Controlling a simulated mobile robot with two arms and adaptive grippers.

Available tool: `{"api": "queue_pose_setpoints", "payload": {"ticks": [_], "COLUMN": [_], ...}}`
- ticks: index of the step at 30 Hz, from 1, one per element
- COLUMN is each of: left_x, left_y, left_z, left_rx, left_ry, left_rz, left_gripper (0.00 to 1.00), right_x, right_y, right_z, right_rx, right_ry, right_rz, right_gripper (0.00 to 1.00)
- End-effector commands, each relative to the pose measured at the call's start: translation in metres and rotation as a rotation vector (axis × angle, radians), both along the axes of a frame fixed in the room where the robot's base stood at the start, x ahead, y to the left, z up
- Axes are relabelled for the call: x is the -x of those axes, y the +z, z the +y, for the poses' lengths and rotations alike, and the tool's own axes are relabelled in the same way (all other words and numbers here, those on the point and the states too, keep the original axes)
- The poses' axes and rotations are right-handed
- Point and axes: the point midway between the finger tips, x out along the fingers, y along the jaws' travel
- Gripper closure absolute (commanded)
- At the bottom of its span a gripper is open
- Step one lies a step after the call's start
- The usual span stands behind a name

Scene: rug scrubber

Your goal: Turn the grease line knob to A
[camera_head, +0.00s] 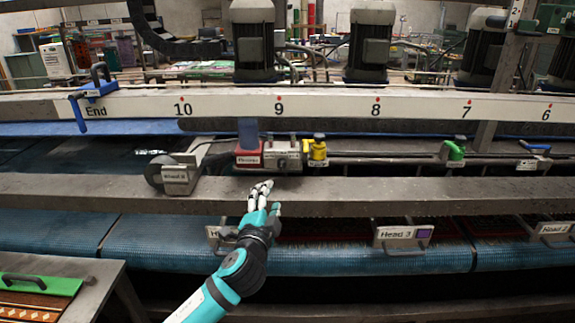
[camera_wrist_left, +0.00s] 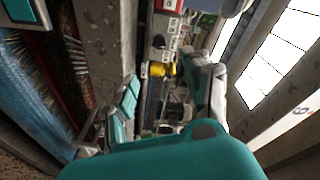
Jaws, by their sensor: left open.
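My left gripper (camera_head: 267,196) reaches up from the bottom of the head view, its pale fingers apart and empty in front of the grey beam. Above and behind it is a small grey box (camera_head: 283,157) with a label. A red block (camera_head: 249,159) sits on the box's left and a yellow knob (camera_head: 318,150) on its right. The yellow knob also shows in the left wrist view (camera_wrist_left: 162,69), apart from my fingers. I cannot tell for certain which part is the grease line knob; its lettering and setting are too small to read.
The long grey beam (camera_head: 420,194) runs across in front of the fittings. A green knob (camera_head: 455,149) stands further right. A blue handle (camera_head: 95,90) is at the left. Large motors (camera_head: 370,42) stand behind the numbered white rail (camera_head: 330,104).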

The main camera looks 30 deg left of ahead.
Motion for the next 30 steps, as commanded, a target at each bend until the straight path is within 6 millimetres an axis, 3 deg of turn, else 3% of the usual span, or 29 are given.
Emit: {"api": "queue_pose_setpoints", "payload": {"ticks": [9, 18, 24, 30], "left_x": [-0.065, -0.116, -0.133, -0.137], "left_y": [0.004, 0.002, 0.001, 0.0], "left_z": [0.028, 0.049, 0.056, 0.057], "left_rx": [-0.002, 0.0, 0.001, 0.002], "left_ry": [0.003, 0.001, 0.0, -0.001], "left_rz": [0.001, 0.0, 0.001, 0.001], "left_gripper": [0.5, 0.5, 0.5, 0.5], "right_x": [0.0, 0.0, -0.001, -0.001], "right_y": [0.022, 0.034, 0.036, 0.037], "right_z": [0.0, 0.0, 0.0, 0.0], "right_rx": [0.0, 0.0, 0.0, 0.0], "right_ry": [0.0, 0.0, 0.0, 0.0], "right_rz": [0.0, -0.001, -0.001, -0.001], "right_gripper": [0.6, 0.6, 0.6, 0.6]}}
